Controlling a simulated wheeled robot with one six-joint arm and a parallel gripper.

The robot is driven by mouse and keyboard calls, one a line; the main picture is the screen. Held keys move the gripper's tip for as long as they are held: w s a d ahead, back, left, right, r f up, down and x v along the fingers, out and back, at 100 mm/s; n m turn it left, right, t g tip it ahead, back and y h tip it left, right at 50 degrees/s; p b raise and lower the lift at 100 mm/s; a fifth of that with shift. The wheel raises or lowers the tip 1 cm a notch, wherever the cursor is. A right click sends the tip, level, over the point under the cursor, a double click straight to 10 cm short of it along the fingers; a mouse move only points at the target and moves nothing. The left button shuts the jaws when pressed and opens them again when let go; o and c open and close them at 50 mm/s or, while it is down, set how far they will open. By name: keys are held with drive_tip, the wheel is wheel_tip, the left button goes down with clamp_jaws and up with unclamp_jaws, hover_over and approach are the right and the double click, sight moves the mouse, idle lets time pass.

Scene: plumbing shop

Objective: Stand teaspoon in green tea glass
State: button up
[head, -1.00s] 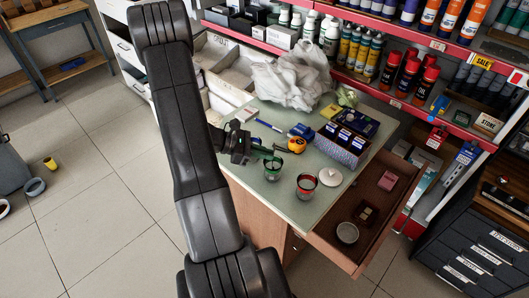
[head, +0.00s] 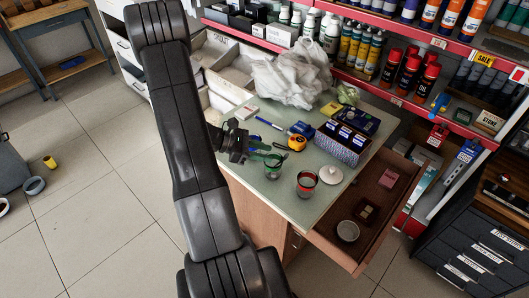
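The green tea glass (head: 272,172) stands on the pale green counter top (head: 255,186), near its front left edge. A second glass with a red rim (head: 307,187) stands to its right, nearer the front. My gripper (head: 262,153) reaches in from the left, with its fingertips just above and behind the green glass. It is dark and small in this view, so I cannot tell how far its fingers are apart. I cannot make out the teaspoon; it may be hidden at the fingers.
An orange tape measure (head: 297,142), a blue pen (head: 269,124) and a blue-and-white box (head: 343,146) lie behind the glasses. A white round lid (head: 331,175) is to the right. An open brown drawer (head: 384,215) juts out front right. White plastic bags (head: 290,75) fill the back.

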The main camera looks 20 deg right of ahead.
drive_tip(key=b+v, duration=0.1)
drive_tip(key=v, duration=1.2)
drive_tip(key=shift+r, duration=0.1)
drive_tip(key=x, duration=0.4)
drive_tip(key=p+x, duration=0.1)
drive_tip(key=x, duration=0.4)
drive_tip(key=p+x, duration=0.1)
drive_tip(key=x, duration=0.3)
drive_tip(key=shift+d+r, duration=0.25)
drive_tip(key=shift+d, duration=0.1)
drive_tip(key=shift+s+a+r+p, duration=0.1)
drive_tip(key=shift+r+p, duration=0.6)
drive_tip(key=shift+r, duration=0.1)
drive_tip(key=shift+f, duration=0.1)
